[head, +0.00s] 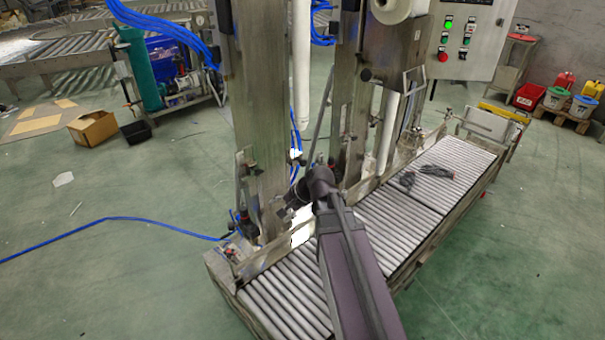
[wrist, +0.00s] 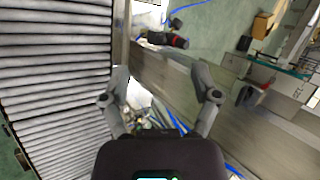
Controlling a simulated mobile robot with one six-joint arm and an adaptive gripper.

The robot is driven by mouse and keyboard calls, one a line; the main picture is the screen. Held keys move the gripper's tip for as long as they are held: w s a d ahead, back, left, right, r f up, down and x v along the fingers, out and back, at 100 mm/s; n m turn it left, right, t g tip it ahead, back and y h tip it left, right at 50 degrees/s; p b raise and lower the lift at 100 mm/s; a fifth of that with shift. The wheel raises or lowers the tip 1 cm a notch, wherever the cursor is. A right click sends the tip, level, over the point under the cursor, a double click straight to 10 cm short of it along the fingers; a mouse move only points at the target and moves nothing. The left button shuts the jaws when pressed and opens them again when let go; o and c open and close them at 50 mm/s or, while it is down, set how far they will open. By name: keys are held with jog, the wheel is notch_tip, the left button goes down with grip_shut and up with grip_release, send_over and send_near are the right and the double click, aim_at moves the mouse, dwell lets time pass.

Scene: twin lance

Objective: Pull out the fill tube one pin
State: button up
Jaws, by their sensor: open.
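A white vertical fill tube (head: 301,60) hangs beside the near steel column in the head view. Another white tube (head: 387,130) hangs by the far column. I cannot pick out a pin on either tube for certain. My gripper (head: 291,208) is low beside the near column, above the roller conveyor, partly hidden by my arm. In the wrist view my gripper (wrist: 160,72) is open, with two grey fingers spread and nothing held between them.
The near steel column (head: 258,110) stands close to my gripper. A blue hose (head: 110,220) crosses the floor at left. A control box (head: 468,38) is at upper right.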

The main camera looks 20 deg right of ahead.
jog(key=w+d+f+m+t+y+b, duration=0.25)
jog(key=w+d+m+t+b, duration=0.35)
jog(key=w+d+m+b, duration=0.3)
jog(key=m+t+h+b, duration=0.2)
jog(key=m+t+b, duration=0.5)
jog(key=m, duration=0.4)
send_near(305, 164)
jog(key=s+d+g, duration=0.1)
jog(key=s, duration=0.1)
jog(key=shift+s+d+r+b, duration=0.2)
jog(key=shift+s+r+b, duration=0.05)
jog(key=shift+r+b, duration=0.1)
jog(key=x, duration=1.4)
jog(key=shift+s, duration=0.1)
